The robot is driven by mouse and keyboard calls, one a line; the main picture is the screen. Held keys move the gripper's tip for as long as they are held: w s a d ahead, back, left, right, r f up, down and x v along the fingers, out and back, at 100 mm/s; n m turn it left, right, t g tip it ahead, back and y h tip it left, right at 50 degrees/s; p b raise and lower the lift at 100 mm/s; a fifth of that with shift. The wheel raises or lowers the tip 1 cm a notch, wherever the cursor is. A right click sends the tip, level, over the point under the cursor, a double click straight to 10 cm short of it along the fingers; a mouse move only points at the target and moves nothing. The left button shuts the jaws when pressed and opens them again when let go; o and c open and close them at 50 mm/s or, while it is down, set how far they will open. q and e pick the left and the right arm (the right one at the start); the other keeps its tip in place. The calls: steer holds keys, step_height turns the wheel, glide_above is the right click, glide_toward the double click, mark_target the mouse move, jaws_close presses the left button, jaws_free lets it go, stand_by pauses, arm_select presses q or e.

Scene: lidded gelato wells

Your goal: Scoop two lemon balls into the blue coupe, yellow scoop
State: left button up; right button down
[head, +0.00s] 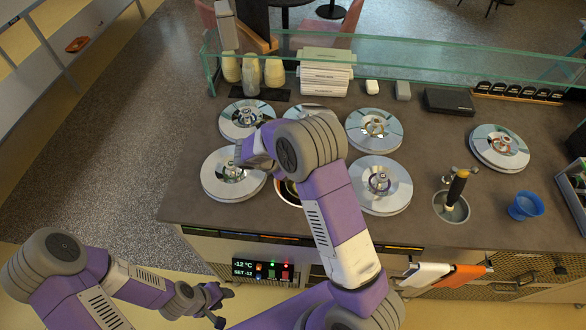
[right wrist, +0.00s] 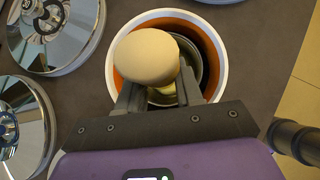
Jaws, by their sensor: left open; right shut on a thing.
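The blue coupe (head: 525,206) stands on the counter at the right. A scoop with a black, yellow-banded handle (head: 458,186) stands in the round metal dipper well (head: 452,212). My left gripper (head: 215,302) is open and empty, low in front of the counter. In the right wrist view, my right gripper (right wrist: 164,92) is shut on a pale, round-topped thing (right wrist: 147,57) over an open well (right wrist: 218,45) with a white rim and orange wall. I cannot tell what the pale thing is. In the head view my right arm hides that gripper and most of the well (head: 289,200).
Lidded wells surround my right arm, including a front-left lid (head: 215,188), a front lid (head: 397,190) and a back lid (head: 362,137). Another round lid (head: 493,155) lies at the right. A glass guard (head: 430,65) runs along the back. Counter between coupe and right lid is clear.

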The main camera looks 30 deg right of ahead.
steer(key=d+r+y+p, duration=0.2)
steer(key=d+r+p, duration=0.2)
steer(key=r+p, duration=0.4)
steer(key=shift+r, duration=1.7)
